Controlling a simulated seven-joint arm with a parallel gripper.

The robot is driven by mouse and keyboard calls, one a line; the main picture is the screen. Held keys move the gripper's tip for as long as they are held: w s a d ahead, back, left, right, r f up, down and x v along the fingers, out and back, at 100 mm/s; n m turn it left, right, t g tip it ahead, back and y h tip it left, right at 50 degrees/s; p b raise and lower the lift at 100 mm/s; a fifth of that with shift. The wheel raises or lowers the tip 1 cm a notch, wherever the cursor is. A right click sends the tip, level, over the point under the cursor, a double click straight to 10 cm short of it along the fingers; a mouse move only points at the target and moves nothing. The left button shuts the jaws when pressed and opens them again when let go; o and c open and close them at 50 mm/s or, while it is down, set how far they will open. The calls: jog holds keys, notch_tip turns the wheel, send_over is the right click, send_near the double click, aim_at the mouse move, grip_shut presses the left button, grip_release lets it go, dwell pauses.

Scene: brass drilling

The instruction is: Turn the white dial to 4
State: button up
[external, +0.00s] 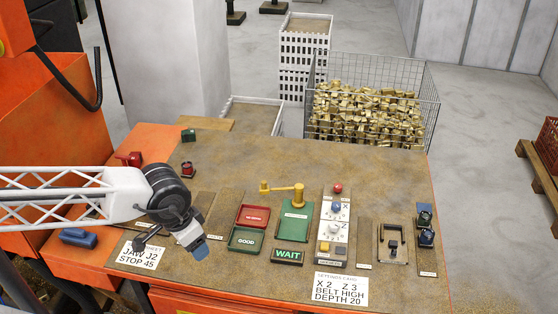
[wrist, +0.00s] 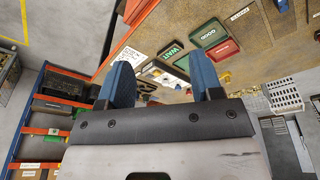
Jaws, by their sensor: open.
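A white dial (external: 333,229) sits on the pale control panel (external: 325,256) on the brown bench, below a blue dial (external: 337,207). The letters X and Z show beside the dials; the white dial's pointer is too small to read. My gripper (external: 198,249) hangs over the left part of the bench, well left of the panel and apart from it. In the wrist view my gripper (wrist: 162,78) has its two blue fingers spread with nothing between them. The dial's setting cannot be made out there.
A green fixture (external: 295,222) with a brass lever, red (external: 252,215) and green (external: 245,240) trays and a WAIT sign (external: 288,256) stand between my gripper and the panel. A settings card (external: 341,290) lies in front. A wire basket (external: 430,90) of brass parts stands behind.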

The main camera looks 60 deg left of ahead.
jog(key=w+n, duration=0.3)
jog(key=w, duration=0.8)
jog(key=n+g, duration=0.2)
jog(key=n, duration=0.8)
send_near(335, 224)
jog(key=shift+s+d+f, duration=0.15)
jog(key=shift+s+f, duration=0.15)
jog(key=shift+s, duration=0.25)
jog(key=shift+w+f+n, duration=0.3)
jog(key=shift+w+f, duration=0.15)
jog(key=shift+w, duration=0.15)
jog(key=shift+f, duration=0.1)
jog(key=shift+f, duration=3.8)
jog(key=c, duration=0.9)
